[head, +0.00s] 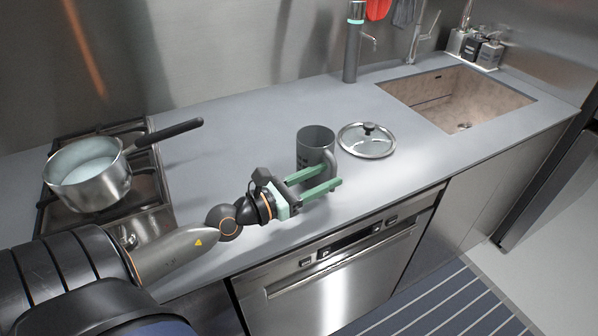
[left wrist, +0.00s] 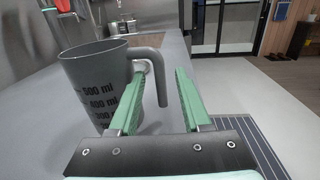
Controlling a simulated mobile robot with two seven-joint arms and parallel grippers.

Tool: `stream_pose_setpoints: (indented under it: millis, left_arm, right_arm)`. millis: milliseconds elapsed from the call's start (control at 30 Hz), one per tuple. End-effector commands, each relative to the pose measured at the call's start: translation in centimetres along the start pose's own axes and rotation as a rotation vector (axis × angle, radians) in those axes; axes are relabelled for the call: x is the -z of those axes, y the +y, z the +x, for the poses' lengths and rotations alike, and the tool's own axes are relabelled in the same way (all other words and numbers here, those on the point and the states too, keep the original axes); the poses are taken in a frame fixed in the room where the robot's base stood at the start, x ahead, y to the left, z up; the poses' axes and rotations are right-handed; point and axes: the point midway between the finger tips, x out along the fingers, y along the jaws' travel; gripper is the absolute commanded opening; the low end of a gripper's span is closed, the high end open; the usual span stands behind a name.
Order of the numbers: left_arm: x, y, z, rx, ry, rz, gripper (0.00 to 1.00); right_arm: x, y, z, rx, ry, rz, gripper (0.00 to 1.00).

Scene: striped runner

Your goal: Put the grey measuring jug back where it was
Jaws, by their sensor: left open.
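The grey measuring jug (head: 315,142) stands upright on the grey counter (head: 240,130), left of a glass pot lid. In the left wrist view the jug (left wrist: 88,72) shows black millilitre marks, and its handle (left wrist: 160,75) points right, between the finger lines. My left gripper (head: 325,180) is open at the near side of the jug, its green fingers reaching right past it. In the left wrist view the left gripper (left wrist: 158,100) has one finger in front of the jug body and one right of the handle. Whether a finger touches the jug cannot be told. My right gripper is not in view.
A glass lid (head: 367,140) lies right of the jug. A steel saucepan (head: 90,175) sits on the hob at the left. The counter between hob and jug is clear.

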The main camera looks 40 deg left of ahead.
Motion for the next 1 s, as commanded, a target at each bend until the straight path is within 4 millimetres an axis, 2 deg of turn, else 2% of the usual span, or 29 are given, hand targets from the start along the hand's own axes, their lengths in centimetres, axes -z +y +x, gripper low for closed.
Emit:
stream_pose_setpoints:
  millis: [200, 433, 700, 1000]
  left_arm:
    - [0.5, -0.1, -2.9, 0.001, 0.003, 0.002, 0.48]
    - [0.4, 0.1, -5.0, -0.002, 0.003, 0.002, 0.48]
    - [0.1, 0.0, -5.9, 0.001, 0.0, 0.001, 0.48]
    - [-0.1, 0.0, -6.0, 0.0, -0.001, 0.0, 0.48]
  right_arm:
    - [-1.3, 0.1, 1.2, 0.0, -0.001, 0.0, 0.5]
    - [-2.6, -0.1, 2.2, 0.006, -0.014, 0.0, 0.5]
    - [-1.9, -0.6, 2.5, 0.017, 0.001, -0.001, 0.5]
    - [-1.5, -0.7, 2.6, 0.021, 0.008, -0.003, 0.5]
